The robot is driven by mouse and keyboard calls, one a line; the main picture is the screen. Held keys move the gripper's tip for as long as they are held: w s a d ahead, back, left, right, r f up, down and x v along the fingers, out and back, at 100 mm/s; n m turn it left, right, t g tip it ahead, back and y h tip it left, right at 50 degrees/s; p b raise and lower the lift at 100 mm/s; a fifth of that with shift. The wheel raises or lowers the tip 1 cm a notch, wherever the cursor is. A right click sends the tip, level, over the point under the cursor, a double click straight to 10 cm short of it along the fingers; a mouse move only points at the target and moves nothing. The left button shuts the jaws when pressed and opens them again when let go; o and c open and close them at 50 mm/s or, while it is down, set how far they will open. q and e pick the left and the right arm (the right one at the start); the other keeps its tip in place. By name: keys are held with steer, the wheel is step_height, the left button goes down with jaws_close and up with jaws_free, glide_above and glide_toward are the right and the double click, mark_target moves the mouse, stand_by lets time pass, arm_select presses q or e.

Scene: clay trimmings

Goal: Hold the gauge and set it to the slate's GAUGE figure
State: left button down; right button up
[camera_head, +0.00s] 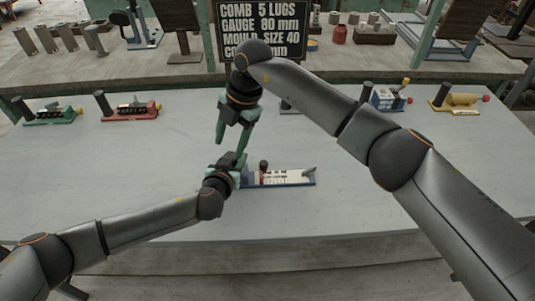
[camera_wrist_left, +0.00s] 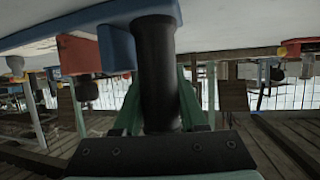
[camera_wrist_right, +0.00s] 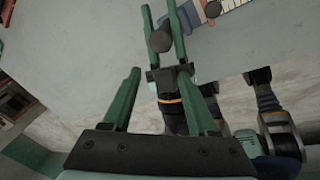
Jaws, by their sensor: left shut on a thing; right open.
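The gauge (camera_head: 290,178), a low blue base with a white scale plate, a red slider with a dark knob and a grey pointed end, lies on the table. My left gripper (camera_head: 238,166) is shut on its upright dark handle (camera_wrist_left: 156,75), at the gauge's left end. The gauge also shows in the right wrist view (camera_wrist_right: 212,10), partly cut off. My right gripper (camera_head: 231,146) is open and empty, pointing down above and behind the left gripper; its spread fingers also show in the right wrist view (camera_wrist_right: 163,103).
Along the table's back edge stand a green tool (camera_head: 52,115), a red tool (camera_head: 130,110), a blue-and-white tool (camera_head: 388,98) and a yellow tool (camera_head: 458,102). My right arm hides most of another one. The pale table (camera_head: 130,170) is clear around the gauge.

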steer(key=s+a+r+m+y, duration=0.2)
steer(key=s+a+r+y, duration=0.15)
steer(key=a+y, duration=0.3)
steer(key=m+t, duration=0.9)
steer(key=m, duration=0.9)
glide_toward(265, 163)
steer(key=x, duration=0.8)
steer(key=shift+w+a+f, duration=0.15)
steer(key=shift+w+a, duration=0.05)
steer(key=shift+a, duration=0.1)
jaws_close()
